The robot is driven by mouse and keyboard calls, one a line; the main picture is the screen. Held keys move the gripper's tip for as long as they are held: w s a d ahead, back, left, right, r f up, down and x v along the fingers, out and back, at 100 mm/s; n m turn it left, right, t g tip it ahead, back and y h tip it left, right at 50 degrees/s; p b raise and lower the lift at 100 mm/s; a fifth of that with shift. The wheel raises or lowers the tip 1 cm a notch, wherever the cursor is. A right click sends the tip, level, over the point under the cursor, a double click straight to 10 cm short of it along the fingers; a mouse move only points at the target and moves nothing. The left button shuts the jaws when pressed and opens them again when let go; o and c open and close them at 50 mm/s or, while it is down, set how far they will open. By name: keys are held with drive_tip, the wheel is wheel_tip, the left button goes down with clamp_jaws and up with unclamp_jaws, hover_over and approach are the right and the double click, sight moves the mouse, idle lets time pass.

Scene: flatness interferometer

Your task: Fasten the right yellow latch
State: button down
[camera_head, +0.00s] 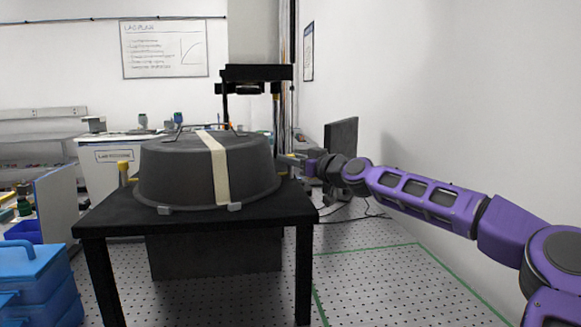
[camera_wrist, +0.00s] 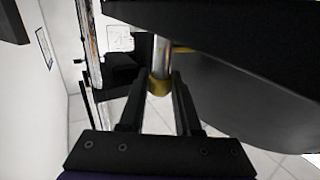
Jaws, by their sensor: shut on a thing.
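The right yellow latch (camera_wrist: 158,86) sits between the two fingers of my gripper (camera_wrist: 159,78) in the wrist view, a short yellow piece below a pale metal rod. My gripper is shut on it. In the head view my gripper (camera_head: 296,162) reaches in from the right to the right side of the black domed cover (camera_head: 175,170), and the right latch is mostly hidden there. The left yellow latch (camera_head: 123,172) stands upright at the cover's left side.
The cover stands on a black table (camera_head: 200,221), with a cream strip (camera_head: 216,165) over it. A dark panel (camera_head: 341,137) stands behind my arm. Blue boxes (camera_head: 40,275) are at lower left. The perforated floor at right is clear.

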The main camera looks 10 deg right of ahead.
drive_tip(key=shift+a+f+m+t+h+b, duration=0.1)
drive_tip(key=shift+f+m+t+h+b, duration=0.1)
drive_tip(key=shift+m+t+h+b, duration=0.5)
drive_tip(key=shift+r+h, duration=0.1)
drive_tip(key=shift+h, duration=0.4)
drive_tip(key=c, duration=0.9)
unclamp_jaws()
drive_tip(key=v, duration=1.7)
drive_tip(key=shift+s+b, duration=0.25)
drive_tip(key=shift+b, duration=0.05)
drive_tip(key=shift+r, duration=0.1)
